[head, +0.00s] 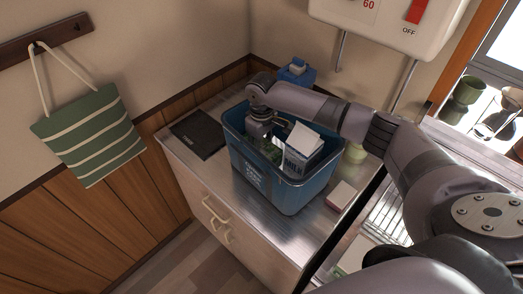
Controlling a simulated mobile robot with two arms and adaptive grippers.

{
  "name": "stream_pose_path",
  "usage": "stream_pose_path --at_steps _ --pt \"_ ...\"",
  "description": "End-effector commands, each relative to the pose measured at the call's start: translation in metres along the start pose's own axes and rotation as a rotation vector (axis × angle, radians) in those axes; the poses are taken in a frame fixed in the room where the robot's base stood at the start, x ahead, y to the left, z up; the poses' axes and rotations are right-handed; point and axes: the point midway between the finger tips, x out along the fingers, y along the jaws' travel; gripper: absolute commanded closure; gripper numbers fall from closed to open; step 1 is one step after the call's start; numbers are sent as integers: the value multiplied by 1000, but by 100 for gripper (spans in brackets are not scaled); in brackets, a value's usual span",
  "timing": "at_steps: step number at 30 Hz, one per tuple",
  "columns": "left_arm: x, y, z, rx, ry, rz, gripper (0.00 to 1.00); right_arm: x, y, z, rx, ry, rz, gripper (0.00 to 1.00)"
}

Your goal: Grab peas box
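A blue bin (279,190) with a white printed mark stands on the metal counter and holds several packages. Inside it, a green-sided package (275,154), possibly the peas box, sits next to a taller carton with a white top (303,140). My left gripper is not in view.
A dark flat panel (199,134) lies left of the bin. A blue tissue-like box (297,72) stands behind it. The counter front (262,222) is clear.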

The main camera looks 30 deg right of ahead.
Motion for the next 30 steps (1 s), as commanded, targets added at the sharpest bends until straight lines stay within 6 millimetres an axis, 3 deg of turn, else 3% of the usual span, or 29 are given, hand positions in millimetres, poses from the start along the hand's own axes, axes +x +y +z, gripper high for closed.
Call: stream_pose_path --at_steps 15,24,30 --pt "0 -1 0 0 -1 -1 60 -1 0 0 0 1 0 97" --pt "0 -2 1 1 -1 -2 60 -4 0 -1 0 2 0 97" --pt "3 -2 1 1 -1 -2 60 -21 0 -1 0 4 0 97"
